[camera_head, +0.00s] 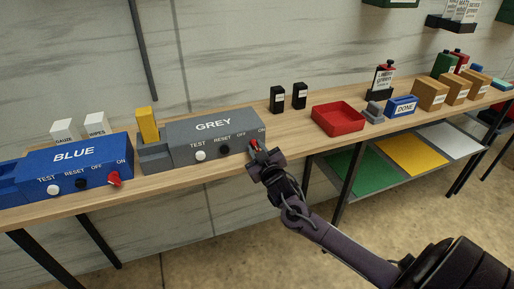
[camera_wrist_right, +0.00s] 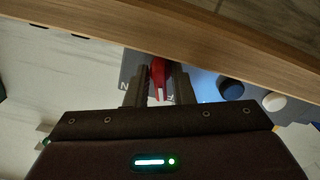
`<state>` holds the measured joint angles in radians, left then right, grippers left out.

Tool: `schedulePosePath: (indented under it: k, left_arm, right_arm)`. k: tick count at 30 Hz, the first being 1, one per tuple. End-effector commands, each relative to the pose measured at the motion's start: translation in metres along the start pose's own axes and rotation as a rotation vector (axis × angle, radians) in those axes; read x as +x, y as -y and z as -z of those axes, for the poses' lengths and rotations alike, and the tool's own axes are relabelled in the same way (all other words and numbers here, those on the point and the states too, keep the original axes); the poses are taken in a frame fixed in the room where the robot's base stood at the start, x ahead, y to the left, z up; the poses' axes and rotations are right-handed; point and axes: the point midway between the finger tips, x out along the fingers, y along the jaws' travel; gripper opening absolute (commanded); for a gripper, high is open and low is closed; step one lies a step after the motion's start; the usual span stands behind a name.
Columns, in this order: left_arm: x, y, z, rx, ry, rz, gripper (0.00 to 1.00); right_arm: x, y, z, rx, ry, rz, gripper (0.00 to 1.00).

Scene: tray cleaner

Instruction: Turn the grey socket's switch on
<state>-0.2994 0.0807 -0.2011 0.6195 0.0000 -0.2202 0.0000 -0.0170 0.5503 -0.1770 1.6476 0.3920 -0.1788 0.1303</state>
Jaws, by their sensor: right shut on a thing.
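The grey socket (camera_head: 213,139) is a box labelled GREY, standing on the wooden bench. Its front has a white TEST button (camera_head: 200,156), a black RESET button (camera_head: 225,149) and a red switch (camera_head: 254,144) at the right end, by the OFF and ON labels. My right gripper (camera_head: 257,151) is at that switch. In the right wrist view the red switch (camera_wrist_right: 158,74) sits between my right gripper's fingers (camera_wrist_right: 158,88), which are shut on it. Its white mark points toward the lettering, partly hidden by the fingers. My left gripper is not in view.
A yellow block (camera_head: 148,124) stands upright in the grey socket's left part. The blue socket (camera_head: 75,170), with its own red switch (camera_head: 114,179), stands to the left. Two black boxes and a red tray (camera_head: 338,118) stand to the right. The bench edge runs just below the gripper.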

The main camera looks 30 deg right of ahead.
Motion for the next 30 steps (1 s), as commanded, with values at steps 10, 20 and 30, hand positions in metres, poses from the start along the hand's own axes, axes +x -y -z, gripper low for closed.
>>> schedulePosePath:
  k: [10, 20, 30]
  left_arm:
    - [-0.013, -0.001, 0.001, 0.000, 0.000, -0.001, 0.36]
    - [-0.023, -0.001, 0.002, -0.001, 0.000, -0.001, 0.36]
    - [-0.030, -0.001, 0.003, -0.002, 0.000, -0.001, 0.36]
  right_arm:
    - [0.000, 0.001, 0.001, 0.332, 0.003, 0.000, 0.00]
    - [0.000, 0.001, 0.000, 0.639, 0.003, -0.002, 0.00]
    - [0.000, 0.001, 0.000, 0.883, 0.003, 0.000, 0.00]
